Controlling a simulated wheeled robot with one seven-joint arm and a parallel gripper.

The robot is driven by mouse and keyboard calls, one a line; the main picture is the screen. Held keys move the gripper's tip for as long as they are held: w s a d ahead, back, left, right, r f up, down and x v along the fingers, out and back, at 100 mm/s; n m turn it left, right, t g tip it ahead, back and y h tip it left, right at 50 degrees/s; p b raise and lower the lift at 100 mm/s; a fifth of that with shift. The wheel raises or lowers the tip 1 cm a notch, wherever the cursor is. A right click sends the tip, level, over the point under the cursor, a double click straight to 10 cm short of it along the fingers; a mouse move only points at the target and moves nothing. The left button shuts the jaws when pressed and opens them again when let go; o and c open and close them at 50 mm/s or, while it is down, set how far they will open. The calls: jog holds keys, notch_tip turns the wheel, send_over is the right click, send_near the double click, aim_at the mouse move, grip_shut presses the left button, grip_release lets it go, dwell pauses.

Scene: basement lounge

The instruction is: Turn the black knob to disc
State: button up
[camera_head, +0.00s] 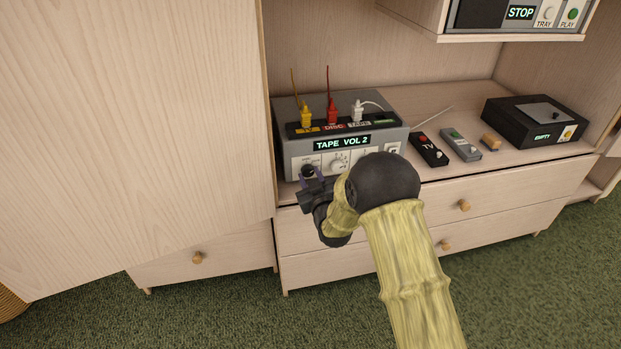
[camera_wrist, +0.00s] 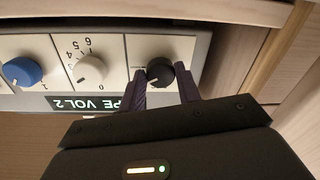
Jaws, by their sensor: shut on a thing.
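The grey amplifier box (camera_head: 290,140) stands on the cabinet top, its display (camera_head: 342,143) reading "TAPE VOL 2". The black knob (camera_head: 308,170) is at the left end of its front panel, and shows close up in the wrist view (camera_wrist: 160,70). My gripper (camera_head: 306,183) reaches the panel from the front. In the wrist view its two dark fingers (camera_wrist: 163,82) are on either side of the black knob, shut on it. A faint pale mark shows on the knob. The knob's position labels are too small or covered to read.
A white numbered knob (camera_wrist: 90,70) and a blue knob (camera_wrist: 22,72) are beside the black one. Yellow, red and white plugs (camera_head: 332,112) stand on the box. Two remotes (camera_head: 428,150) and a black player (camera_head: 530,120) lie to the right. A large wooden panel (camera_head: 130,130) is close at left.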

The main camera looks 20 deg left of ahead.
jog(key=n, duration=0.6)
jog(key=shift+a+r, duration=0.1)
jog(key=n, duration=0.6)
jog(key=shift+h+p, duration=0.4)
jog(key=o, duration=1)
jog(key=shift+s, duration=0.15)
jog(key=p+v, duration=0.3)
jog(key=v, duration=1.4)
jog(key=shift+s, duration=0.15)
